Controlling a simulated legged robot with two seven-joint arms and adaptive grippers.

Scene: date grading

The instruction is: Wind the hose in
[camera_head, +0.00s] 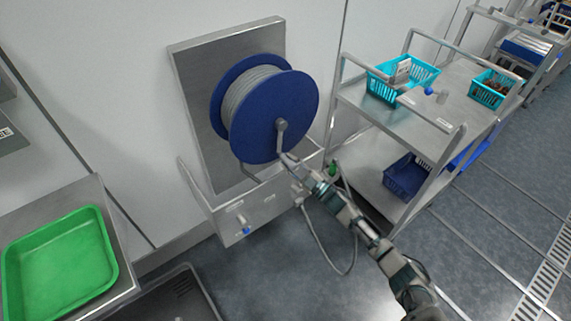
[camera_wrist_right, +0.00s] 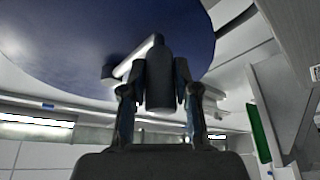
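The hose reel (camera_head: 300,105) has blue side discs and hangs on a steel wall plate. Pale grey hose (camera_head: 258,92) is wound on its drum. A loop of grey hose (camera_head: 327,262) hangs low beside the steel bracket. The crank (camera_head: 280,138) is on the front disc and points down. My right gripper (camera_head: 291,164) is at the crank's outer end. In the right wrist view its fingers (camera_wrist_right: 160,95) close on both sides of the grey crank handle (camera_wrist_right: 159,72), with the blue disc behind. My left gripper is not in view.
A steel cart (camera_head: 372,135) with turquoise baskets (camera_head: 425,73) stands close to the right of the reel. A green tray (camera_head: 62,268) rests on a steel surface at left. A steel bracket (camera_head: 262,207) juts out below the reel. Floor is open at lower right.

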